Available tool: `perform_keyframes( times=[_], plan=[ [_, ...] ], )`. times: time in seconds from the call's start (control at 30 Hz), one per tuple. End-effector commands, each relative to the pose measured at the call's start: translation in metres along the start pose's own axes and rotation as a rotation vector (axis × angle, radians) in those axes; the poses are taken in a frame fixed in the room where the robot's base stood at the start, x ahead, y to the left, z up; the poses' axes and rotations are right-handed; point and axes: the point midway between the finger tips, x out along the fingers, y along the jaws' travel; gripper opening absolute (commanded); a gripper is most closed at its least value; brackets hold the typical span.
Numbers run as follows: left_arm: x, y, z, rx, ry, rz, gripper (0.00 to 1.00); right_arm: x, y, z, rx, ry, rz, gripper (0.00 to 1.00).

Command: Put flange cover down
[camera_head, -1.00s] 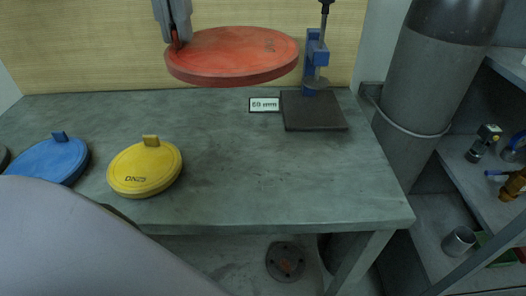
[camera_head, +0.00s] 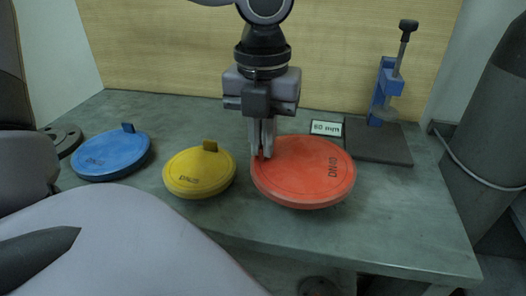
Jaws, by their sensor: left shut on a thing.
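The red flange cover (camera_head: 305,172) is a round disc marked with dark lettering, level at the bench (camera_head: 400,225) to the right of the yellow cover. Whether it rests fully on the top or hovers just above it I cannot tell. My left gripper (camera_head: 262,152) comes down from above and is shut on the cover's tab at its left edge; the fingers hide most of the tab. My right gripper is not in view.
A yellow cover (camera_head: 199,174) lies close to the left, and a blue cover (camera_head: 111,156) farther left. A dark grey disc (camera_head: 66,139) is at the far left. A blue clamp stand (camera_head: 382,94) and a "60 mm" sign (camera_head: 327,128) stand behind right. Bench top at right is clear.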

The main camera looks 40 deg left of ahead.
Motion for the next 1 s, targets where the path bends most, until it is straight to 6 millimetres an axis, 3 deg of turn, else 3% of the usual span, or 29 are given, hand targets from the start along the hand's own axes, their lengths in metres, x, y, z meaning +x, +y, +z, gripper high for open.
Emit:
perform_keyframes(
  times=[0.3,0.77,0.8,0.87,1.0],
  plan=[
    [0.042,0.000,-0.001,-0.001,0.004,0.001,0.00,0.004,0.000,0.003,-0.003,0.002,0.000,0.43],
    [0.048,0.000,0.000,0.000,0.000,-0.001,0.00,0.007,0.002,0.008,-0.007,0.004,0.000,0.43],
    [0.047,0.000,0.000,-0.001,0.001,-0.001,0.14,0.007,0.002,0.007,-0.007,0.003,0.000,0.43],
    [0.046,0.000,0.000,0.000,0.001,-0.001,0.33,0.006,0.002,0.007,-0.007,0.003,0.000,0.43],
    [0.046,0.000,0.000,0.000,0.001,-0.001,0.33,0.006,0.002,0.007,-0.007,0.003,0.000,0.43]
  ],
)
